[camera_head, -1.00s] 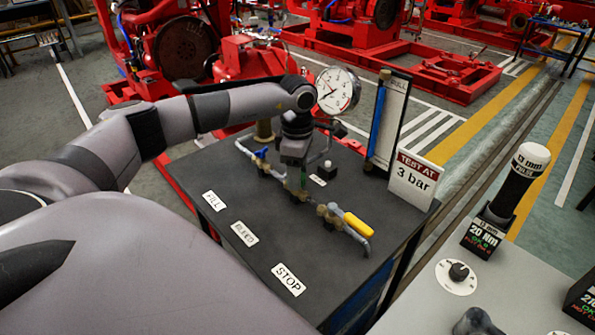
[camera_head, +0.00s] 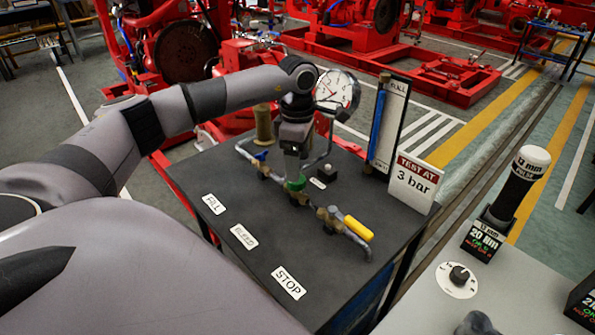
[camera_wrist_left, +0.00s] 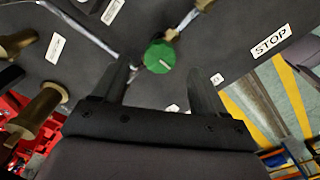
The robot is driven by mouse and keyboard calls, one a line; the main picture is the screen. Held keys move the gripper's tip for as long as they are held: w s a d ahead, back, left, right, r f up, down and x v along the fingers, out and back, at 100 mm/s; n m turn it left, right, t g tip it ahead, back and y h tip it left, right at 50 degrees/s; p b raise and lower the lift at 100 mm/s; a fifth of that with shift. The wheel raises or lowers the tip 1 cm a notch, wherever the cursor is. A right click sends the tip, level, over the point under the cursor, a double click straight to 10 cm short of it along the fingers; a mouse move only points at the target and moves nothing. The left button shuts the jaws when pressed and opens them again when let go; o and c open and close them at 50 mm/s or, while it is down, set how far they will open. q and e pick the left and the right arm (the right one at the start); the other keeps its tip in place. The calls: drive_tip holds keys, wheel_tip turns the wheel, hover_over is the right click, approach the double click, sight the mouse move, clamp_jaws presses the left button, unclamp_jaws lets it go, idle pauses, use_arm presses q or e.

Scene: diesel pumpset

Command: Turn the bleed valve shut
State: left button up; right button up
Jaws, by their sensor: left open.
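The bleed valve's green knob (camera_head: 296,184) sits on the pipework on the dark bench, in line with the BLEED label (camera_head: 244,237). In the left wrist view the round green knob (camera_wrist_left: 159,57) lies between and slightly beyond the fingertips. My left gripper (camera_head: 294,170) points down just above the knob and hides part of it. In the wrist view the left gripper (camera_wrist_left: 158,74) is open, one finger on each side, with gaps to the knob. Whether the fingertips reach its height I cannot tell. My right gripper is not in view.
A blue handle (camera_head: 261,156) and a yellow lever (camera_head: 358,227) flank the green knob on the same pipework. The bench front with labels is clear.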

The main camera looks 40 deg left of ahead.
use_arm(q)
drive_tip(key=shift+r, duration=1.5)
drive_tip(key=shift+s+f, duration=0.1)
